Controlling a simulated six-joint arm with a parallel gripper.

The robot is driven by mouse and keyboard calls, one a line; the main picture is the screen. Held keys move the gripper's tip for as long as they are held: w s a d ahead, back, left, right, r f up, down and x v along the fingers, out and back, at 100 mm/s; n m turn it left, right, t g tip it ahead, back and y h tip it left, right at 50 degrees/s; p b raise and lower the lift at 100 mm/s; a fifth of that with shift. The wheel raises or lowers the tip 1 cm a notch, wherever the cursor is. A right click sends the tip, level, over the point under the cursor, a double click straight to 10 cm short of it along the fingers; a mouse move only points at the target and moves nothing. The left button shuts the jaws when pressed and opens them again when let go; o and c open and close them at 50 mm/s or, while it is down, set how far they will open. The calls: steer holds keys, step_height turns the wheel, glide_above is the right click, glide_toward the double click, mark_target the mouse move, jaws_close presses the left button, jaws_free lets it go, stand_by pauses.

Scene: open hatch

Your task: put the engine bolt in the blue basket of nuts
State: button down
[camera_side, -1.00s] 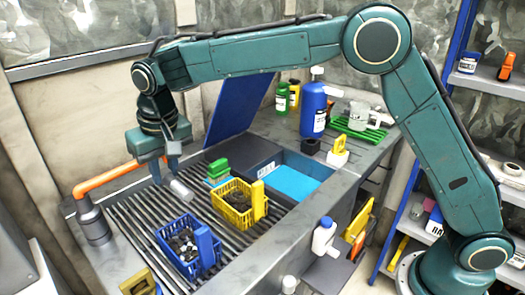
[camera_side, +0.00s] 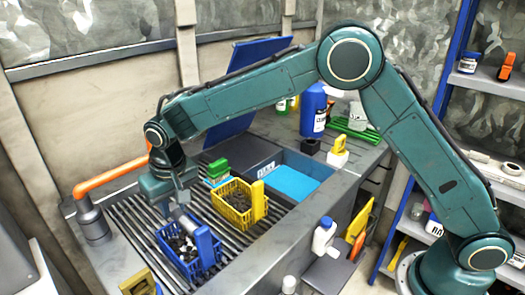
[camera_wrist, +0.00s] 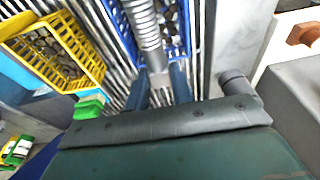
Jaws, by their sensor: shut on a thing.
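The engine bolt, a grey metal cylinder with ridges in the wrist view (camera_wrist: 148,38), is held between the two fingers of my gripper (camera_wrist: 160,82). In the side view my gripper (camera_side: 177,203) is low over the blue basket (camera_side: 207,247), and the bolt (camera_side: 181,217) is tilted over the basket's far left part. The basket holds several dark nuts; its wall also shows in the wrist view (camera_wrist: 120,25), behind the bolt. I cannot tell whether the bolt touches the nuts.
A yellow basket (camera_side: 258,203) of dark pieces stands behind and to the right on the slatted rack (camera_side: 135,217). Green blocks (camera_side: 217,170) sit beyond it. An orange pipe (camera_side: 105,180) with a grey fitting is at left. A blue hatch (camera_side: 240,85) stands open at the back.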

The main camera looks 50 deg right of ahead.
steer(key=shift+f, duration=1.8)
steer(key=c, duration=1.1)
jaws_free()
